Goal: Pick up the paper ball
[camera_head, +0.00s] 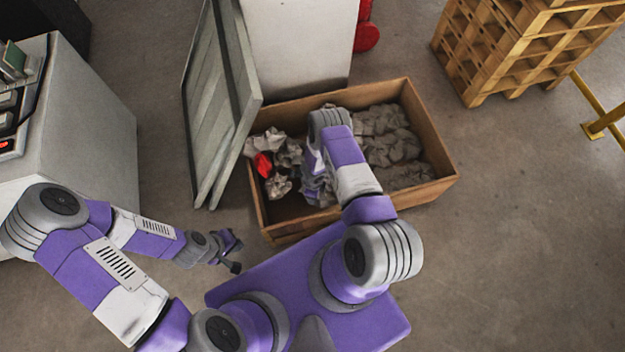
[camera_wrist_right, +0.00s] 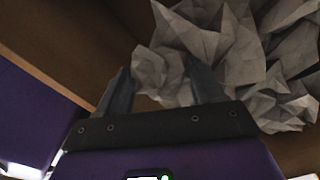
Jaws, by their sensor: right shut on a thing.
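Crumpled grey paper balls lie in an open wooden box (camera_head: 428,185). One paper ball (camera_head: 278,186) is in the left part, near my right arm. In the right wrist view, my right gripper (camera_wrist_right: 163,88) is inside the box, its fingers apart with a crumpled paper ball (camera_wrist_right: 158,72) between them, and it is shut on that ball. In the head view my right arm hides this gripper and its ball. My left gripper (camera_head: 234,254) hangs over the floor left of the box, empty; its finger opening is too small to judge.
A red piece (camera_head: 263,165) lies among the paper. Tall grey panels (camera_head: 222,110) lean at the box's left, and a white cabinet (camera_head: 298,45) stands behind it. Wooden pallets (camera_head: 510,50) are at the back right.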

